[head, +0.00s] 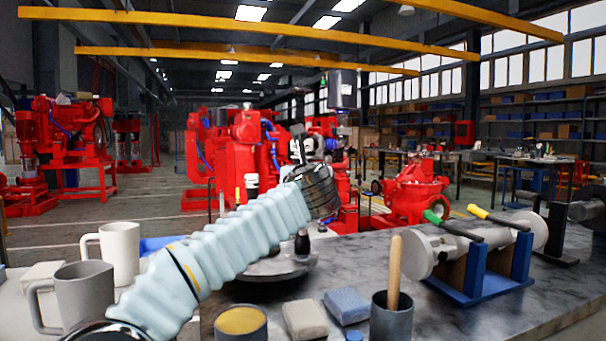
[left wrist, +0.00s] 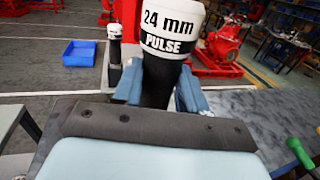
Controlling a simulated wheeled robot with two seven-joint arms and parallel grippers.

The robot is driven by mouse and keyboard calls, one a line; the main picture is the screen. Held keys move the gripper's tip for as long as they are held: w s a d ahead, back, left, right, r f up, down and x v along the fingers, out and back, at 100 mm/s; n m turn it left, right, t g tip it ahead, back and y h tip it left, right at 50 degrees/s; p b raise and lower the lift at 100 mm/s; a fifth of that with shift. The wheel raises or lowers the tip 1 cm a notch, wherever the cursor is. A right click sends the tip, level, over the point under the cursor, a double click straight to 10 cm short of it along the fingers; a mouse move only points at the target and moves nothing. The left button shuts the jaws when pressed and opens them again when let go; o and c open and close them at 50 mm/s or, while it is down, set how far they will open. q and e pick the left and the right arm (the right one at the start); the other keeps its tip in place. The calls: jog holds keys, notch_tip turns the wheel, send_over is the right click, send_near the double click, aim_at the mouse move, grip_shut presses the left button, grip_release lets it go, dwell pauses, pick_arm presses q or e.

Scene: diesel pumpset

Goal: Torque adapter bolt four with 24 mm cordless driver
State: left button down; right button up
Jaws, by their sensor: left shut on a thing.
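My left gripper (left wrist: 160,87) is shut on the 24 mm cordless driver (left wrist: 168,34) in the left wrist view. The driver has a white upper part marked "24 mm PULSE" and a black body between the two blue-grey fingers. Its lower end is hidden by my wrist. In the head view my pale ribbed left arm reaches from the lower left to the middle, and its dark wrist hides most of the gripper. A second white-and-black tool (left wrist: 115,38) stands farther back in the left wrist view. I cannot pick out adapter bolt four. My right gripper is not in view.
A marbled bench (head: 440,306) holds a grey cup with a wooden handle (head: 391,316), a yellow-topped tin (head: 240,322), cloth blocks and a blue stand with a metal cylinder (head: 484,265). Mugs (head: 85,290) stand at left. Red pumps (head: 416,190) stand beyond the bench.

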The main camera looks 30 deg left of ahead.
pick_arm(q)
jog(key=shift+f, duration=0.25)
jog(key=shift+f+b, duration=0.25)
jog(key=shift+b, duration=0.25)
jog(key=shift+f, duration=0.2)
dwell(1.0)
jog(key=shift+d+f, duration=0.1)
jog(key=shift+f, duration=0.05)
dwell(0.6)
notch_tip(320, 180, up, 6)
jog(key=p, duration=0.4)
jog(key=shift+p, duration=0.4)
jog(key=shift+f, duration=0.1)
